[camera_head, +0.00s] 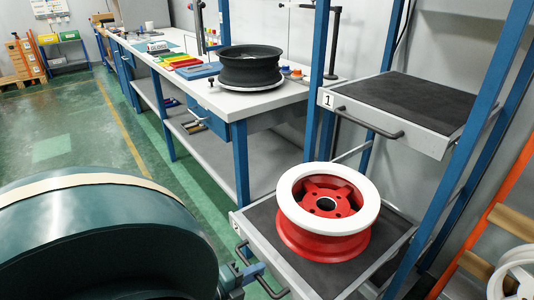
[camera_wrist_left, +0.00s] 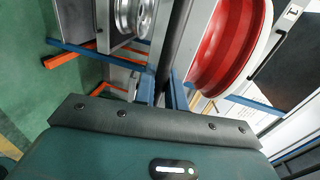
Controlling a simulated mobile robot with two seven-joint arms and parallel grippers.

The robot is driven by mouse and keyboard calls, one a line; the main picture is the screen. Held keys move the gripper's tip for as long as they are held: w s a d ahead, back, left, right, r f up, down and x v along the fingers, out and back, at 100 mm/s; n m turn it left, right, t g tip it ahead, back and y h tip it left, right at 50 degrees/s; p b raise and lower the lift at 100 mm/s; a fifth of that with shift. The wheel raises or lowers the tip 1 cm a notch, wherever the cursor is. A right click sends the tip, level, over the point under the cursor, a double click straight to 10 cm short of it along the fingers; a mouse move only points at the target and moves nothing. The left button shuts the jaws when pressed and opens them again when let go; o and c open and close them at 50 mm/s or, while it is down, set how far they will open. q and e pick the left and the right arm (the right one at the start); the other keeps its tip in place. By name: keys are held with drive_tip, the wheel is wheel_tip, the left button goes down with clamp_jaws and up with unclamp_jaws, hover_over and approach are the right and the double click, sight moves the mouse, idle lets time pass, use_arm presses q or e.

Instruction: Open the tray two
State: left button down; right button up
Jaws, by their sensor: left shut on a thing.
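The lower tray, tray two (camera_head: 262,217), has a grey frame and a dark mat. It juts out farther to the left than upper tray one (camera_head: 345,117), which is marked "1". A red wheel with a white rim (camera_head: 330,197) lies on tray two; its red side also shows in the left wrist view (camera_wrist_left: 222,62). My left gripper (camera_head: 248,277) is at the front of tray two, shut on its dark bar handle (camera_head: 272,288). In the left wrist view, the handle (camera_wrist_left: 176,45) runs between the blue fingers. My right gripper is not in view.
A white workbench (camera_head: 225,98) with a black wheel (camera_head: 250,66) stands behind tray two. Blue rack posts (camera_head: 474,115) stand on the right. An orange rack (camera_head: 498,195) with a silver wheel is at far right. Green floor (camera_head: 75,120) is open at left.

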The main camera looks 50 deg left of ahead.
use_arm(q)
drive_tip(key=shift+s, duration=0.5)
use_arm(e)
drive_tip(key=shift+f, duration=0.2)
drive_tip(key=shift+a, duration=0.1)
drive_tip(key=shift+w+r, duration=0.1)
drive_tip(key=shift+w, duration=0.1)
use_arm(q)
drive_tip(key=c, duration=1.5)
unclamp_jaws()
drive_tip(key=shift+c, duration=0.2)
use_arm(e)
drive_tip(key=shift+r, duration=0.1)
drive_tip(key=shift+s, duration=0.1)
use_arm(q)
drive_tip(key=v, duration=1.3)
drive_tip(key=shift+p, duration=0.35)
